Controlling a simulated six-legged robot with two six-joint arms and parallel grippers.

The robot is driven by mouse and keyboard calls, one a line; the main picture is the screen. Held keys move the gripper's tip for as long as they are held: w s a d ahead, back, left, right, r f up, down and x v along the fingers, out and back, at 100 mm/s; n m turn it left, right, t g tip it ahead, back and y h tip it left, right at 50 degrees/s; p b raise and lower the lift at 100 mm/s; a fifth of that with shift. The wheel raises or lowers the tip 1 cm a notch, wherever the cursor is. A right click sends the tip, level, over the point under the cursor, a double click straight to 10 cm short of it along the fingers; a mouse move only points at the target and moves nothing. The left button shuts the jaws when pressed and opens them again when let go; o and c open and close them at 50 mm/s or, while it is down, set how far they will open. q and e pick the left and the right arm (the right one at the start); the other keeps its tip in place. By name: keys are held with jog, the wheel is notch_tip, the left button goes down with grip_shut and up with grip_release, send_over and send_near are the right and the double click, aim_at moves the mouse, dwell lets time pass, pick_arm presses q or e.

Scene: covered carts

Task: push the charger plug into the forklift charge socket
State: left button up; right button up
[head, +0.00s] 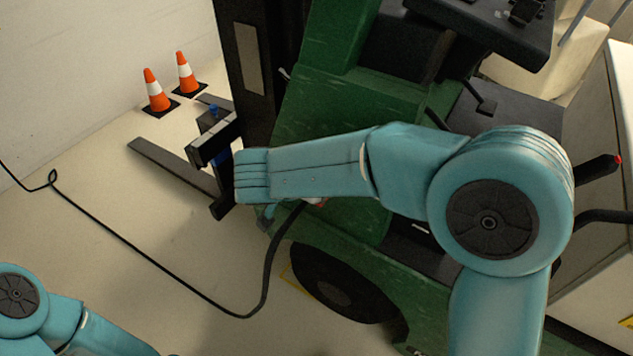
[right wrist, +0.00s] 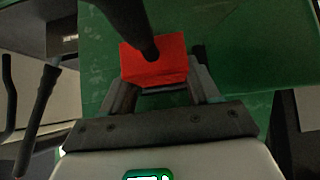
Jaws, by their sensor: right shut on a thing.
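The red charger plug (right wrist: 154,64) is between the two fingers of my right gripper (right wrist: 163,88) in the right wrist view. The gripper is shut on it. A thick black cable (right wrist: 122,22) runs from the plug across the top of that view. The green forklift (head: 330,120) fills the middle of the head view, and its green body (right wrist: 235,55) lies behind the plug in the wrist view. In the head view my right arm hides the gripper and most of the plug. I cannot make out the charge socket. My left gripper is out of view.
The black cable (head: 150,263) loops over the pale floor at left. Two orange cones (head: 156,91) (head: 185,73) stand by the wall near the forks (head: 170,165). A dark forklift wheel (head: 343,283) is below my right arm. Floor at lower left is mostly clear.

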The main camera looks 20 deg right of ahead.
jog(key=shift+w+d+b, duration=0.3)
jog(key=shift+w+d, duration=0.15)
jog(key=shift+d, duration=0.1)
jog(key=o, duration=1.3)
jog(key=shift+o, duration=0.2)
jog(key=p+v, duration=0.1)
jog(key=v, duration=1.5)
jog(key=shift+a+r, duration=0.1)
jog(key=shift+a, duration=0.05)
